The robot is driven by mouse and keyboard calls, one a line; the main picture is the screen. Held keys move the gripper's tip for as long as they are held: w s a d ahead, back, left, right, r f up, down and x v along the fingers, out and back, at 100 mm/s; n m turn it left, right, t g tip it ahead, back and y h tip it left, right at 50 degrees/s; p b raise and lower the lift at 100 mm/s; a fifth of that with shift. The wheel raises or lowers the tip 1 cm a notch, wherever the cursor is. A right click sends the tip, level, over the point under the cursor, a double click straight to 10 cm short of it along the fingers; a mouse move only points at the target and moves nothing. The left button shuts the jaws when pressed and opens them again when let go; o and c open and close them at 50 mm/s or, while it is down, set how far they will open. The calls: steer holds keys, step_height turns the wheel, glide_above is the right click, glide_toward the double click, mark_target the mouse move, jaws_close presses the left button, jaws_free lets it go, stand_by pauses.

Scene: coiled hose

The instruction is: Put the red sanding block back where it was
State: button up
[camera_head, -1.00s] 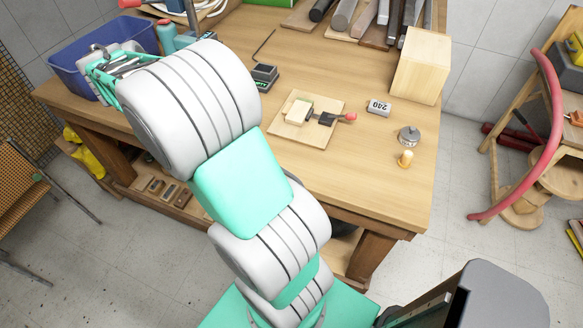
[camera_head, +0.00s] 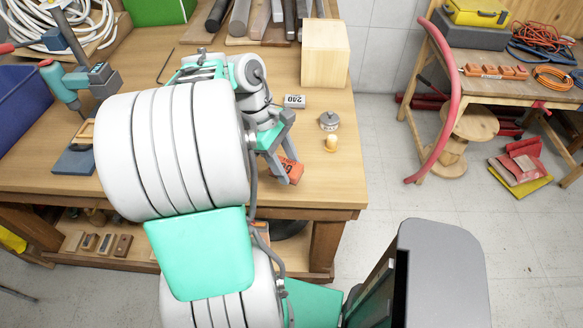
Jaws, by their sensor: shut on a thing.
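The red sanding block (camera_head: 292,172) shows near the table's front edge, low in the middle of the head view. My gripper (camera_head: 283,166) points down and is shut on it, with a finger across its face. The block looks slightly tilted. I cannot tell whether its underside touches the table (camera_head: 320,185). My own arm hides the table to the left of the gripper.
A grey block marked 240 (camera_head: 294,101), a metal weight (camera_head: 329,121) and a small yellow knob (camera_head: 331,143) stand close behind and right of the gripper. A wooden box (camera_head: 325,53) stands farther back. The table's front right corner is bare.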

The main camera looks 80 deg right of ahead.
steer(key=d+f, duration=0.4)
steer(key=d, duration=0.1)
steer(key=w+d+f, duration=0.1)
steer(key=d+f, duration=0.1)
steer(key=shift+d+f, duration=0.35)
steer(key=shift+d+f+p, duration=0.2)
steer(key=shift+f+p, duration=0.1)
steer(key=shift+f, duration=1.7)
steer(key=o, duration=1.3)
